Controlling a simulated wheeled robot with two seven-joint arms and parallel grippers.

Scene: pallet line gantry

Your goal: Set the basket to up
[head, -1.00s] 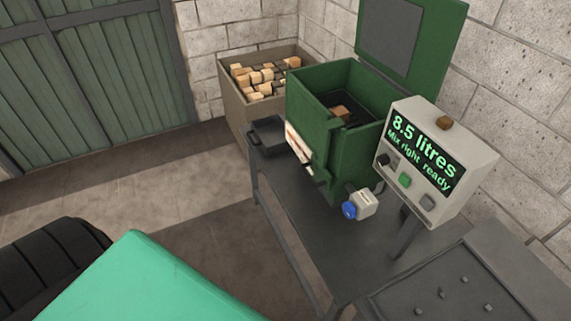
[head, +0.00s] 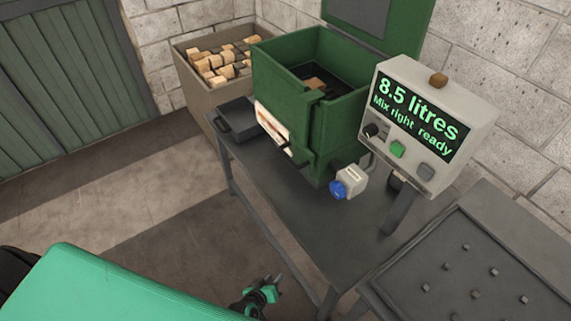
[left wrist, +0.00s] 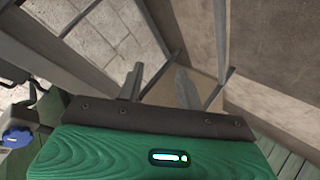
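A green open-topped tank (head: 284,78) stands on a dark metal table, its lid raised behind it. Inside is a dark interior with a brown block (head: 315,83); I cannot clearly tell the basket from the tank's inside or its height. On the front are a pale marked plate (head: 272,127) and a dark lever (head: 296,159). My left gripper (head: 274,283) is low, in front of the table and apart from the tank. In the left wrist view its two fingers (left wrist: 160,82) are apart, with nothing between them. My right gripper is out of view.
A control box (head: 424,122) reads "8.5 litres, Mix right ready". A blue-knobbed valve (head: 347,183) sticks out below the tank. A black tray (head: 238,119) and a bin of wooden blocks (head: 216,65) are to the left. A studded grey surface (head: 470,265) is at right.

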